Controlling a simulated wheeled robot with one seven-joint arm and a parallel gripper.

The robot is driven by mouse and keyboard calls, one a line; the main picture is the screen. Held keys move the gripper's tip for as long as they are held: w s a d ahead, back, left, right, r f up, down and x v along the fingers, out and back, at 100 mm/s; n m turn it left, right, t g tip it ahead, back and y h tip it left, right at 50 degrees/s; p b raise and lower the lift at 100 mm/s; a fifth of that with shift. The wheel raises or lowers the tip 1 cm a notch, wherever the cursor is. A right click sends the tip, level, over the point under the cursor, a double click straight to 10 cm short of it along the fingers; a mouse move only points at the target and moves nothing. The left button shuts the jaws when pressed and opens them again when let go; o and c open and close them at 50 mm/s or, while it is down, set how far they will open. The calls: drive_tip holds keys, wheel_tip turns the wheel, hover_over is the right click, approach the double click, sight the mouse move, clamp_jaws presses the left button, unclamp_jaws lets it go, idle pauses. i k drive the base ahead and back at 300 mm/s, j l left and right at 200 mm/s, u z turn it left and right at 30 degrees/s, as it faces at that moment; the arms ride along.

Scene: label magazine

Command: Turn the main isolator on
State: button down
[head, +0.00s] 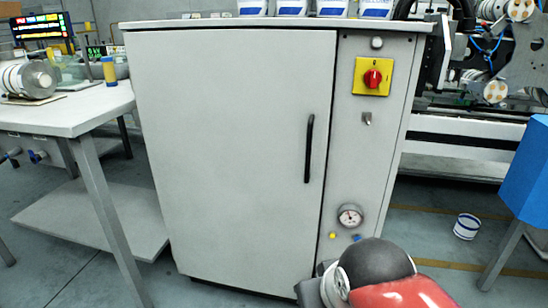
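The main isolator is a red rotary knob (372,78) on a yellow square plate (359,88). It sits high on the narrow right panel of a grey cabinet (230,150). The knob's exact angle is too small to tell. A red and dark grey part of my arm shows at the bottom right, below the panel and well apart from the knob. My gripper is not in view.
The cabinet door has a black vertical handle (309,148). Below the isolator are a small metal latch (366,118) and a pressure gauge (350,216). A table (75,122) stands left, a blue box (532,170) right. A white tub (466,226) is on the floor.

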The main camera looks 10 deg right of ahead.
sight(372, 78)
drive_tip(key=l+u, duration=0.15)
drive_tip(key=l, duration=0.3)
drive_tip(key=l+u, duration=0.1)
drive_tip(key=l, duration=0.35)
drive_tip(key=k+l+u, duration=0.15)
drive_tip(key=l, duration=0.3)
drive_tip(key=l+u, duration=0.15)
drive_tip(key=l, duration=0.35)
drive_tip(key=k+l+u, duration=0.1)
drive_tip(key=l, duration=0.3)
